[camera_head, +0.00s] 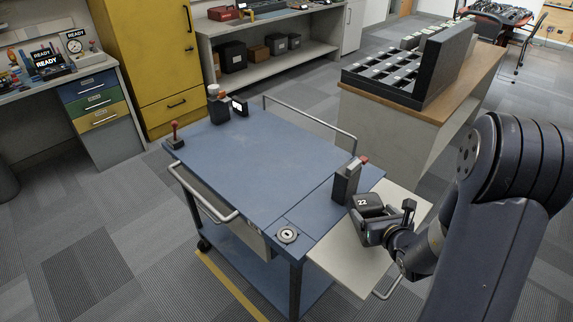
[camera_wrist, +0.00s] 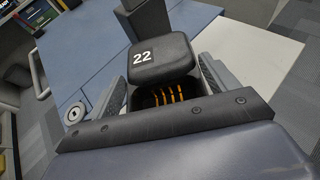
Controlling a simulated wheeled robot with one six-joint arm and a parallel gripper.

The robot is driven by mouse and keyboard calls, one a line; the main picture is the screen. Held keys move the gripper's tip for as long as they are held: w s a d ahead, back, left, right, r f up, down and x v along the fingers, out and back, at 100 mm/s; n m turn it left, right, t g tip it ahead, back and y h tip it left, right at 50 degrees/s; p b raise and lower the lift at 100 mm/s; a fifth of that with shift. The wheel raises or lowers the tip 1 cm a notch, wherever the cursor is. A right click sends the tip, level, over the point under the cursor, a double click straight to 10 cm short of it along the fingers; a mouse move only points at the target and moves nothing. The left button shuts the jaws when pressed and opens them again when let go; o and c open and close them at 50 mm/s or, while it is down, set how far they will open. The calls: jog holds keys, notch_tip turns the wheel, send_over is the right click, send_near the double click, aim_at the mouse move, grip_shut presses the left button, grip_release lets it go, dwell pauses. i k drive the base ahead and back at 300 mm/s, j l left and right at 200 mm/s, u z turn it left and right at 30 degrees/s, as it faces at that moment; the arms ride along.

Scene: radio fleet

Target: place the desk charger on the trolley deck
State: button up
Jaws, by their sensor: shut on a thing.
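The desk charger (camera_head: 366,203) is a dark block marked 22. It also shows in the wrist view (camera_wrist: 160,58), tilted, with orange strips in a dark recess at its near side. My gripper (camera_head: 386,219) is shut on it, with one finger on each side in the wrist view (camera_wrist: 163,85). The charger is over the pale side shelf, close to the right edge of the trolley deck; whether it touches anything is unclear. The blue trolley deck (camera_head: 260,165) is mostly bare. Its near right part is partly hidden by the charger and gripper.
A dark upright block with a red knob (camera_head: 346,180) stands on the deck beside the charger. A round dial (camera_head: 288,234) is at the near corner. A red-topped lever (camera_head: 174,137) and small dark devices (camera_head: 219,109) stand along the far left. A rail (camera_head: 310,121) edges the back.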

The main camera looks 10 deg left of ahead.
aim_at(267, 156)
jog(key=k+j+z, duration=0.1)
jog(key=j, duration=0.3)
jog(key=k+j, duration=0.1)
jog(key=j, duration=0.3)
jog(key=k+j+z, duration=0.15)
jog(key=j, duration=0.25)
jog(key=k+j+z, duration=0.1)
jog(key=j, duration=0.3)
jog(key=i+j+z, duration=0.1)
jog(key=j, duration=0.3)
jog(key=i+j+z, duration=0.1)
jog(key=j, duration=0.35)
jog(key=i+j+z, duration=0.1)
jog(key=i+j, duration=0.15)
jog(key=j, duration=0.2)
jog(key=i+j, duration=0.1)
jog(key=j, duration=0.35)
jog(key=i+j+z, duration=0.1)
jog(key=i, duration=0.2)
jog(key=i+j, duration=0.1)
jog(key=i, duration=0.2)
jog(key=z, duration=0.05)
